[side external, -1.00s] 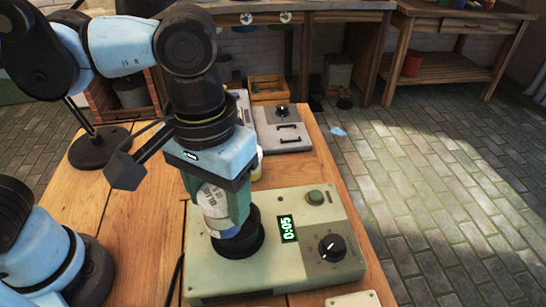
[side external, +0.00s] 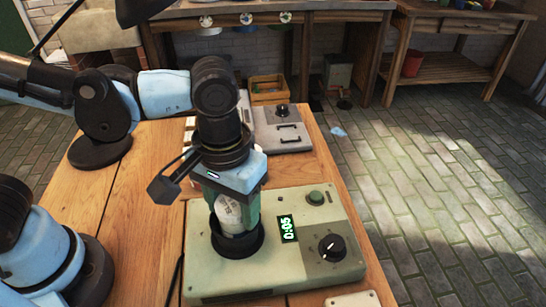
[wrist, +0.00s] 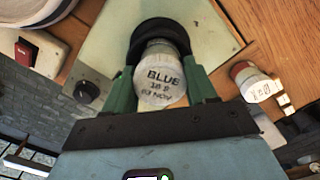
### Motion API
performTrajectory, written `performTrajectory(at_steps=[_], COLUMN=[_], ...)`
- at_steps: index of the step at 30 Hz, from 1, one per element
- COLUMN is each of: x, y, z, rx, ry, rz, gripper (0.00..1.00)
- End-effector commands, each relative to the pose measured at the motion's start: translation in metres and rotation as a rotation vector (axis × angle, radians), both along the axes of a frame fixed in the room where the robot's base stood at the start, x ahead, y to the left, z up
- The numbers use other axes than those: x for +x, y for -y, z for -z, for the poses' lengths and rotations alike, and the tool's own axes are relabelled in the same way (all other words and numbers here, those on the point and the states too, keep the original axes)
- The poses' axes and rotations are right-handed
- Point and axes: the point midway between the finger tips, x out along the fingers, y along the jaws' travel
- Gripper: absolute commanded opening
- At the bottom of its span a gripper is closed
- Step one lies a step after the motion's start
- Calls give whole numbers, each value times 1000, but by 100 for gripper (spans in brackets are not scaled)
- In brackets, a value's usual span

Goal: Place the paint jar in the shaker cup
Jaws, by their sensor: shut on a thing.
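The paint jar (side external: 227,212) is white; the wrist view shows its label (wrist: 165,78) reading "BLUE". My gripper (side external: 234,220) has its green fingers on either side of the jar and is shut on it. The black shaker cup (side external: 238,247) stands on the pale green shaker machine (side external: 210,280). The jar is upright or nearly so, with its lower end inside the cup's rim. The rim also shows in the wrist view (wrist: 165,28). The jar's bottom is hidden, so I cannot tell whether it rests on the cup floor.
The machine has a display (side external: 287,228) reading 0:05, a green button (side external: 315,197) and a black knob (side external: 332,247). A grey device (side external: 283,130) stands behind it. The wrist view shows another white jar with a red end (wrist: 255,82). Bare table lies left of the machine.

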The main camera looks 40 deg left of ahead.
Motion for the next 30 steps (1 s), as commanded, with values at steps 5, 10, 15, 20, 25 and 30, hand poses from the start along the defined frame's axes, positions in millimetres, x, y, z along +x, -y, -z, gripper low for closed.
performTrajectory(at_steps=[5,10,15,20,25,30], x=[0,0,1,1,1,0], y=[0,0,1,1,1,0], z=[3,3,3,-1,-18,-43], rx=[0,-1,-5,-5,-2,-1], ry=[0,1,4,4,1,1], rz=[0,0,-1,0,0,0], gripper=[58,82,82,82,82,82])
